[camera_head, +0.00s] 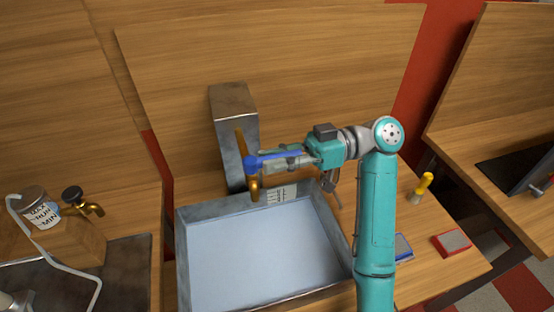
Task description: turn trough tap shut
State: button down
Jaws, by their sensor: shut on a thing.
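The trough (182,262) is a grey metal basin with a pale blue inside, in the lower middle of the head view. A grey metal block (234,108) stands upright at its back edge. The brass tap (240,142) is on the block, with its spout pointing down over the trough. A blue tap handle (251,162) reaches right from the tap. My gripper (272,160) comes in from the right and is shut on the blue handle. The fingers partly hide the handle, so the exact contact is unclear.
A wooden panel (330,70) rises behind the trough. At the left are a second brass tap (90,208), a labelled jar (40,210) and a white hose (62,268). At the right lie a yellow-handled tool (424,187) and a red-edged block (452,242).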

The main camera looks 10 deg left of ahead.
jog(key=c, duration=1)
grip_release()
jog(key=v, duration=1.2)
jog(key=shift+w, duration=0.1)
